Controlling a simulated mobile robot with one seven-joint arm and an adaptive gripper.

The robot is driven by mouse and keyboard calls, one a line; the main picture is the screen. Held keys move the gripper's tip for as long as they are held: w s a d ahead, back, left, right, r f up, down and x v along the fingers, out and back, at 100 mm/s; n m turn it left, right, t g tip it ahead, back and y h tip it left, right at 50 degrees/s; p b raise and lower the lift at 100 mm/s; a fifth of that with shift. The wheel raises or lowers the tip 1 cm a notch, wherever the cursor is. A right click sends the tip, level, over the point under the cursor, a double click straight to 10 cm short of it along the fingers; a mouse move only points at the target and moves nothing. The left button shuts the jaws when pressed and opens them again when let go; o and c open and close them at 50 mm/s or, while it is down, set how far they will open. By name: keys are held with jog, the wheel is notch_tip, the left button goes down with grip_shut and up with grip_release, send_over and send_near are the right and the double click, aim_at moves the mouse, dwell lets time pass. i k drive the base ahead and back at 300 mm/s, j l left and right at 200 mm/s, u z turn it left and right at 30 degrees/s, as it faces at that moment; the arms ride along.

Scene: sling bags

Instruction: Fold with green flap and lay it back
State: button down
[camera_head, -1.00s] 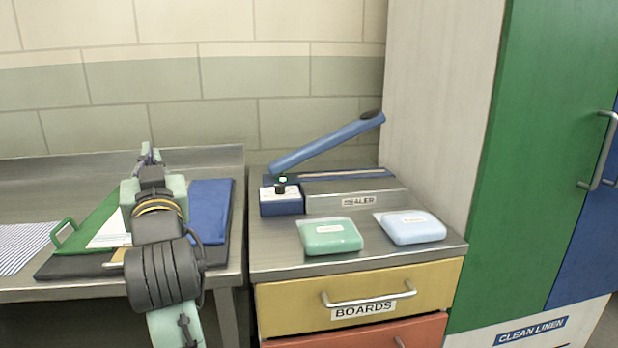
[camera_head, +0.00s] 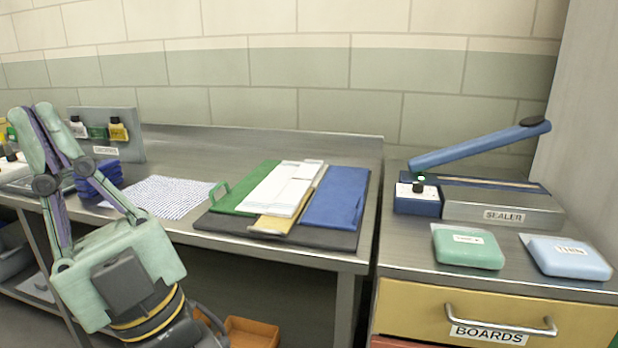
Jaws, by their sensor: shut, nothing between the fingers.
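A folding board lies flat on the steel table. Its dark base (camera_head: 290,235) carries a green flap (camera_head: 246,194) on the left, a blue flap (camera_head: 337,196) on the right and a yellow panel (camera_head: 272,224) at the middle front. The green flap lies down, with a green loop handle (camera_head: 217,191) at its left edge. A folded white cloth (camera_head: 282,188) lies in the middle, over part of the yellow panel, between the green and blue flaps. My gripper (camera_head: 32,108) is at the far left, raised, shut and empty, well apart from the board.
A striped cloth (camera_head: 160,196) lies left of the board. Behind my gripper are blue folded items (camera_head: 97,182) and a rack of small bottles (camera_head: 110,140). On the right cabinet stand a sealer (camera_head: 500,206) with raised lever, a green pack (camera_head: 467,248) and a light blue pack (camera_head: 568,257).

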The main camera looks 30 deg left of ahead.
aim_at(227, 203)
jog(key=i+j+u, duration=0.1)
jog(key=j+u, duration=0.25)
jog(key=i+j+u, duration=0.15)
jog(key=u, duration=0.2)
jog(key=i+j+u, duration=0.15)
jog(key=j+u, duration=0.2)
